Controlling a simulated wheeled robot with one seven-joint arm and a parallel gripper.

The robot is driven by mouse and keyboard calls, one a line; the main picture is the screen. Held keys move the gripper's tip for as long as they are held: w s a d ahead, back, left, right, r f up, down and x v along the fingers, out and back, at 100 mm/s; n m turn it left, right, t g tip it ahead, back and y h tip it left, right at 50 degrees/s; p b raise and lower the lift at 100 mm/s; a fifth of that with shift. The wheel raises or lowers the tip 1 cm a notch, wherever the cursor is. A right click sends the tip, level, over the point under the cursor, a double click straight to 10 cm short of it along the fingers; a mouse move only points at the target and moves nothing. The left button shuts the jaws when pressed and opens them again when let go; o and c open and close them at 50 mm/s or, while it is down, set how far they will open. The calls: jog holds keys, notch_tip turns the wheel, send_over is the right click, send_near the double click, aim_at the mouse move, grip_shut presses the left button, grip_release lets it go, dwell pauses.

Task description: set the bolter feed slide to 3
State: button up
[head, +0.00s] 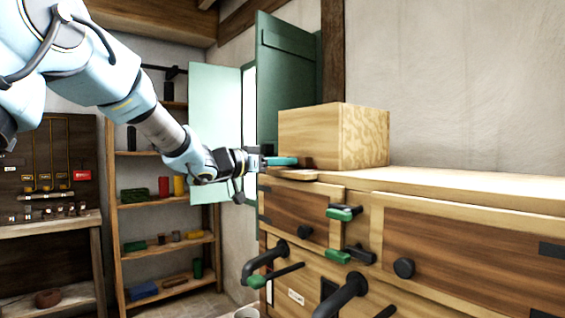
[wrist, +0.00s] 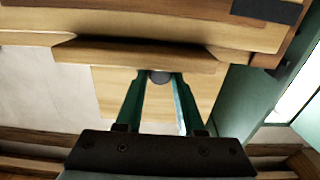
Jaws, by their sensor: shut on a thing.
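My gripper (head: 280,161) reaches from the left to the far left end of the wooden machine chest (head: 440,182), at the lower edge of a pale wooden box (head: 362,138) on its top. In the wrist view my gripper (wrist: 158,84) has its green fingers closed on a small dark round knob (wrist: 158,76). The knob sits by the edge of a wooden ledge (wrist: 135,54), in front of a pale board. The knob is hidden in the head view. I cannot read any scale or number for the slide in either view.
Green-handled levers (head: 343,213) and thick dark handles (head: 262,263) stick out from the chest's front. Shelves (head: 165,235) with small goods stand at the left. Green shutters (head: 287,65) stand open behind my gripper.

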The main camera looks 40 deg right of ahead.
grip_shut()
dwell(0.8)
